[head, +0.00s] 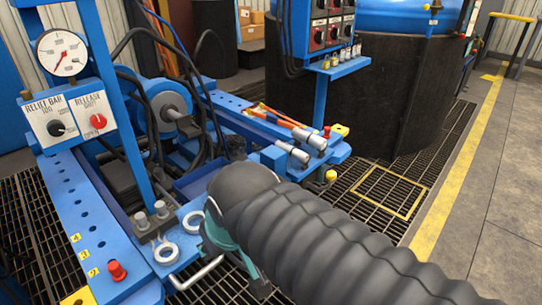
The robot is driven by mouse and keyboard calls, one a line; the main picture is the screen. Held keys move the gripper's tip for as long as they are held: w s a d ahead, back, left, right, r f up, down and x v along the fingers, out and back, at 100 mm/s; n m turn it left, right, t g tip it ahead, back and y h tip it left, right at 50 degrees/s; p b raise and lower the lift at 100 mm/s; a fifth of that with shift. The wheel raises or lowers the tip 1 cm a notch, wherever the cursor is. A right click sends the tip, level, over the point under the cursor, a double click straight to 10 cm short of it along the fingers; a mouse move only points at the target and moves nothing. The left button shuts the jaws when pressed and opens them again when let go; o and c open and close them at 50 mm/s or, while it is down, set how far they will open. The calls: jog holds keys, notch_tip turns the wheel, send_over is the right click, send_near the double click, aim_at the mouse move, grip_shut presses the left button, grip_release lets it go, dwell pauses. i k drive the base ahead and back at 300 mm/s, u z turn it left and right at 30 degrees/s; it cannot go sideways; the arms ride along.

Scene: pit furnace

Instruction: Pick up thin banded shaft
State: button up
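I cannot single out a thin banded shaft for certain. Two short silver cylinders with dark bands, the nearer one (292,152) and the farther one (310,138), lie side by side on the blue bench at the middle. Thin orange-red rods or handles (272,115) lie on the blue rail behind them. My arm, in a black ribbed sleeve, comes in from the lower right and ends near the picture's middle. It covers part of the bench. A teal and dark part shows at its end. My gripper's fingers cannot be made out, nor whether they hold anything.
A control panel with a gauge (62,53) stands at left. A switch box (330,25) and a large dark tank (385,90) stand behind. The grey floor (500,190) at right is clear.

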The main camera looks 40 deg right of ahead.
aim_at(297, 154)
jog(key=k, duration=0.5)
jog(key=z, duration=1.4)
jog(key=i, duration=0.5)
